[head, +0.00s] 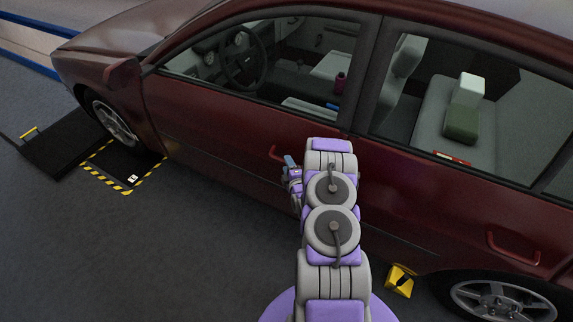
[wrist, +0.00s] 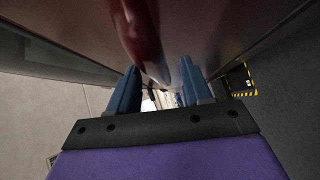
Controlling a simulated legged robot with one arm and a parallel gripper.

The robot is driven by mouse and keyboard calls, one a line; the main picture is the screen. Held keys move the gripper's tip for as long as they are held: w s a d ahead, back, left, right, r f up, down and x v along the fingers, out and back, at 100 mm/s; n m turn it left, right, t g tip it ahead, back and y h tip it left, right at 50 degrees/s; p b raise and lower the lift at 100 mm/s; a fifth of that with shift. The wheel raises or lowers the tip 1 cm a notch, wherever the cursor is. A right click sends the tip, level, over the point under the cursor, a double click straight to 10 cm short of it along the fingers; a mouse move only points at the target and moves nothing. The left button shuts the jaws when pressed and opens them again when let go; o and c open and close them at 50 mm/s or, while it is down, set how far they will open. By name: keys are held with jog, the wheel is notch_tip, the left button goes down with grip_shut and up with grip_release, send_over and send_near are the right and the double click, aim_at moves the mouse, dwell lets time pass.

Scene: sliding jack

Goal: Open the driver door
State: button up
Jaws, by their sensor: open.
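The driver door (head: 215,120) is the front door of the dark red car, and it looks closed. Its red handle (head: 274,153) shows just left of my gripper (head: 290,161), partly hidden by it. In the wrist view, my gripper (wrist: 160,76) has its two blue fingers apart with nothing held between them. The handle (wrist: 142,30) appears as a curved red bar at the top, close to the fingertips and reaching toward the gap between them. I cannot tell whether a finger touches it.
The rear door handle (head: 514,247) is at the lower right. A yellow wheel chock (head: 399,281) lies by the rear wheel. A black ramp (head: 65,150) and a striped floor plate (head: 128,168) are near the front wheel. The floor left of my arm is clear.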

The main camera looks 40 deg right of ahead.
jog(key=shift+x, duration=1.15)
jog(key=shift+c, duration=0.2)
grip_shut()
jog(key=shift+f, duration=0.1)
